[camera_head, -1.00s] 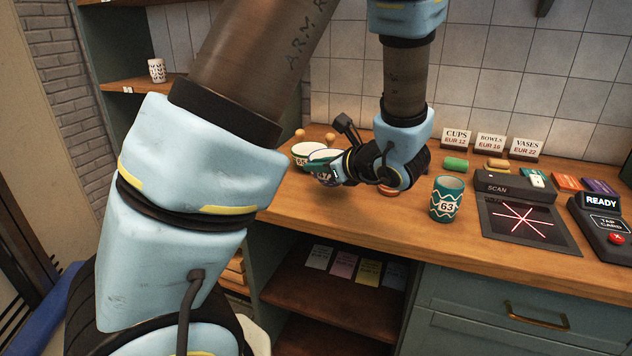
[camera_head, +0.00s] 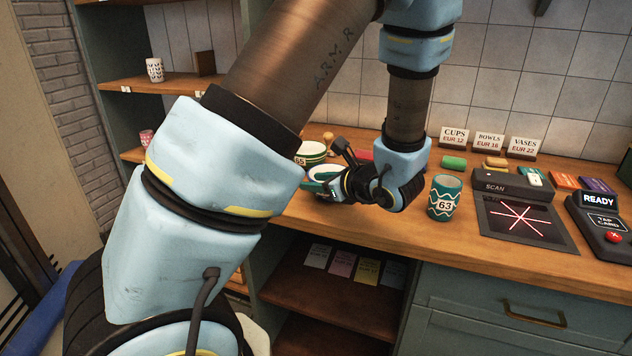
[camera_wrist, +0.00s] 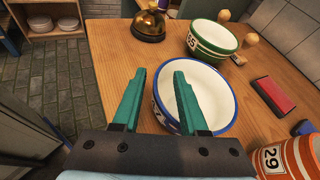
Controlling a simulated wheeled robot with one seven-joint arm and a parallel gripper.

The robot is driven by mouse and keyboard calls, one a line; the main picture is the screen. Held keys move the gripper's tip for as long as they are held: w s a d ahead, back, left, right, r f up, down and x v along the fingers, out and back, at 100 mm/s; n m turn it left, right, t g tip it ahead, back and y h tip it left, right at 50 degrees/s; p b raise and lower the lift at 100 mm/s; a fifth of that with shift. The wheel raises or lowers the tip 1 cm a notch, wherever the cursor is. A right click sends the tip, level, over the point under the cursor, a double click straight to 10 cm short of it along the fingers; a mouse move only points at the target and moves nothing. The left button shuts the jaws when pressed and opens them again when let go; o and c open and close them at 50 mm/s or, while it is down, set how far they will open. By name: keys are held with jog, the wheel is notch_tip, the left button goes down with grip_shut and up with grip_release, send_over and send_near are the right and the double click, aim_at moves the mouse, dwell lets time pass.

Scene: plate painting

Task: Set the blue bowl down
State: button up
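The blue bowl (camera_wrist: 226,95), white inside with a blue rim, stands upright on the wooden counter in the wrist view. In the head view it (camera_head: 326,171) is partly hidden by my gripper (camera_head: 318,187). In the wrist view my gripper (camera_wrist: 159,75) is open, its green fingers apart. The left finger is outside the bowl's near-left wall and the right finger overlaps its inside. I see gaps between the fingers and the wall.
A green bowl (camera_wrist: 213,38) marked 65 stands just behind the blue bowl. An orange striped cup (camera_wrist: 288,160) marked 29, a red block (camera_wrist: 273,96) and a brass bell (camera_wrist: 148,24) are near. The green cup (camera_head: 445,198) marked 63 stands right. Counter left of the bowl is clear.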

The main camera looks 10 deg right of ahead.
jog(key=shift+r, duration=0.25)
jog(key=b+v, duration=0.1)
jog(key=v, duration=1.1)
jog(key=a+f+n+g+h, duration=0.1)
jog(key=a+n+g+h, duration=0.1)
jog(key=a+n, duration=0.5)
jog(key=s+a+f+n+g+h, duration=0.1)
jog(key=a+f+n+g+h, duration=0.1)
jog(key=a+n+g, duration=0.2)
jog(key=a+f+n+g+h, duration=0.2)
jog(key=a+n, duration=0.8)
jog(key=n, duration=0.5)
jog(key=shift+f+n+g+h, duration=0.3)
jog(key=shift+g+h, duration=0.3)
jog(key=shift+g, duration=0.4)
jog(key=shift+s, duration=0.15)
jog(key=shift+c, duration=0.3)
